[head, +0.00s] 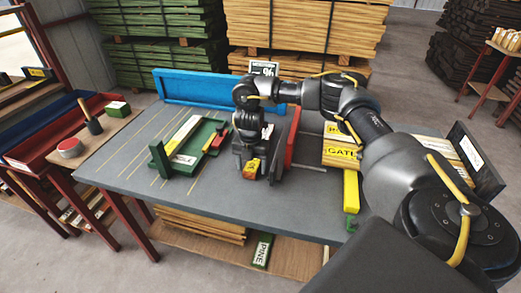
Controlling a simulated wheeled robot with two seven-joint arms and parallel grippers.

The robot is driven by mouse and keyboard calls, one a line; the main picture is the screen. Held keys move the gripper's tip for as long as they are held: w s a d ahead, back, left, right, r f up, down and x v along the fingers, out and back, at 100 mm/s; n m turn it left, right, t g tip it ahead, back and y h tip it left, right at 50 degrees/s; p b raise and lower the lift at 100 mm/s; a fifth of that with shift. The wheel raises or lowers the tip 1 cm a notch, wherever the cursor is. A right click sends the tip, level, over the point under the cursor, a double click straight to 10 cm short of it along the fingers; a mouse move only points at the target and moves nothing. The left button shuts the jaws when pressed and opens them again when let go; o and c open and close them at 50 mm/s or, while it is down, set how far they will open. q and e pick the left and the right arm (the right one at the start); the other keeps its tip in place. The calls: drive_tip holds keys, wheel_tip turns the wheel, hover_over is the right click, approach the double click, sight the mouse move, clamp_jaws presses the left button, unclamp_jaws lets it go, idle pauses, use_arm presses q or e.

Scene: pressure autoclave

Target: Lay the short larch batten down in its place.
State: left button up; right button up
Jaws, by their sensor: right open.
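My right arm reaches in from the right, and its gripper (255,172) points down over the middle of the grey workbench (200,215). Its jaws are open. A small yellow and red piece (252,168) shows at the jaws; I cannot tell whether it is a batten end or whether it touches the fingers. Left of the gripper stands a green fixture (157,160) with a pale strip along it and a red clamp (217,139). No piece can be read as the short larch batten. My left gripper is not in view.
A blue trough (205,88) lines the bench's back edge. A red part (293,132) stands behind the gripper. Battens and a yellow labelled board (341,153) lie at the right, partly behind my arm. The bench's front left is clear. Red and blue bins stand left.

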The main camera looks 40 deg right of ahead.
drive_tip(key=c, duration=1.2)
